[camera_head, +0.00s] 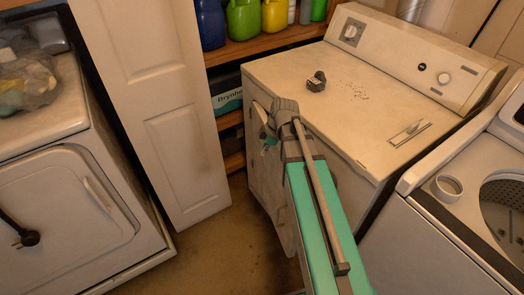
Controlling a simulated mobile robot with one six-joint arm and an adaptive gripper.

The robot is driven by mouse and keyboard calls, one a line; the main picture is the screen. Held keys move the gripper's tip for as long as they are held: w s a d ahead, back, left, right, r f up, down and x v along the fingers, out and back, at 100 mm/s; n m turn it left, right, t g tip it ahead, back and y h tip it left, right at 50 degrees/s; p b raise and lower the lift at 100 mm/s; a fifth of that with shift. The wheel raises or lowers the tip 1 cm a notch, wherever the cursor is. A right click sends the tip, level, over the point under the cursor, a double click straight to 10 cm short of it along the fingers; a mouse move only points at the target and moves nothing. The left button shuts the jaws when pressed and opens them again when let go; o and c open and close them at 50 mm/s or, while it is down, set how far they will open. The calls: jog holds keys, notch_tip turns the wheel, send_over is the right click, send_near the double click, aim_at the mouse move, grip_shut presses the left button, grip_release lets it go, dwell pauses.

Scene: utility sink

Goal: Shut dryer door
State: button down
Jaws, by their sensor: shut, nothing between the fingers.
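A worn, off-white dryer (335,110) stands right of centre, with a control panel and knobs at its back. Its front faces left and shows at a steep angle. The dryer door (259,170) is on this front, partly hidden behind my arm. I cannot tell whether it is fully closed or slightly ajar. My gripper (268,142) is shut and empty, at the upper part of the dryer front. It is close to the door; whether it touches is unclear. My green and grey arm covers much of the lower dryer front.
Another off-white machine (65,205) with a front door stands at left. A white panelled door (165,110) stands between the machines. Shelves (255,47) hold several bottles. A top-loading washer (425,240) with its tub exposed is at right. Brown floor (215,245) is clear in the middle.

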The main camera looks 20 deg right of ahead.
jog(key=shift+a, duration=0.25)
notch_tip(320, 180, up, 9)
jog(key=p, duration=0.9)
jog(key=shift+a+r, duration=0.2)
dwell(0.4)
dwell(0.7)
